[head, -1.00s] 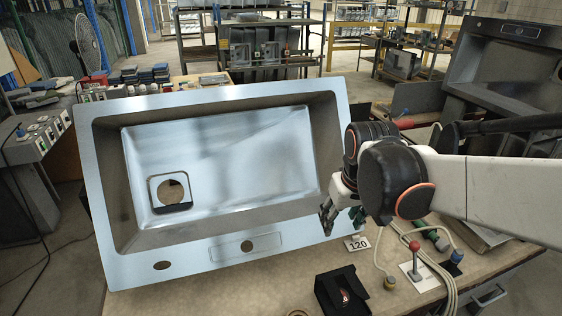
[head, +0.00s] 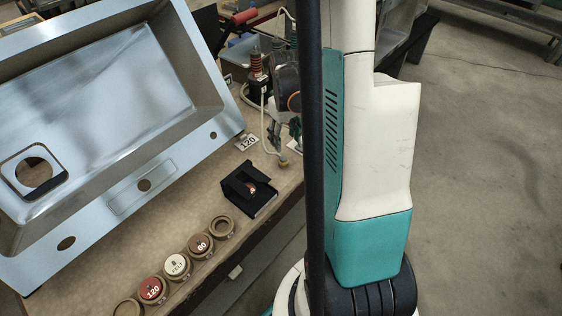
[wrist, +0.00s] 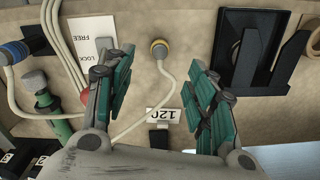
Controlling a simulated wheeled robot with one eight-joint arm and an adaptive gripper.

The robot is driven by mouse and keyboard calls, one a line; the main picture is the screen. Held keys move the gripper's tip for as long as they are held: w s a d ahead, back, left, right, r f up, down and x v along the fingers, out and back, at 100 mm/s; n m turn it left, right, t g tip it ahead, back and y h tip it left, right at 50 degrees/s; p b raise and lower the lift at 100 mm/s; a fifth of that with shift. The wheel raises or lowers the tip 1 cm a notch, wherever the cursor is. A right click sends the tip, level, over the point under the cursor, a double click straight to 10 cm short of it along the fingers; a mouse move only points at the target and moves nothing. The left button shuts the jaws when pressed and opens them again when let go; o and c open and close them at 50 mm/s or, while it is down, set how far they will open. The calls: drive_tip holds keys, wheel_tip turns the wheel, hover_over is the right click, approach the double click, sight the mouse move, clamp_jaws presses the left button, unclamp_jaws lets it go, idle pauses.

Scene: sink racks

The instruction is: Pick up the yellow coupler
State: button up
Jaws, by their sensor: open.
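The yellow coupler (wrist: 158,48) is a small round yellow-ringed end on a pale cable, lying on the tan bench top. In the wrist view it sits at the upper middle, between and slightly beyond my open fingers. It also shows small in the head view (head: 284,162), just below my gripper's fingers. My gripper (wrist: 158,68) is open and empty, with one green-padded finger on each side of the coupler's line. In the head view my gripper (head: 284,136) is partly hidden behind my own arm. The height gap to the coupler is unclear.
A black open box (head: 248,188) and a 120 tag (wrist: 163,115) lie nearby. A blue-ended coupler (wrist: 14,51), a LOCK/FREE card (wrist: 92,42) and cables lie left in the wrist view. The large steel sink (head: 128,150) leans beside them. Several round discs line the bench edge.

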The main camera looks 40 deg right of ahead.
sight(284, 158)
wheel_tip(284, 158, down, 6)
drive_tip(key=shift+f+b, duration=0.1)
drive_tip(key=shift+b, duration=0.85)
drive_tip(key=shift+w+f+b, duration=0.15)
drive_tip(key=shift+f+b, duration=0.55)
drive_tip(key=shift+f, duration=0.65)
drive_tip(key=shift+w+f+b, duration=0.15)
drive_tip(key=shift+f+b, duration=0.5)
drive_tip(key=shift+f, duration=0.65)
drive_tip(key=shift+c, duration=0.2)
drive_tip(key=c, duration=1)
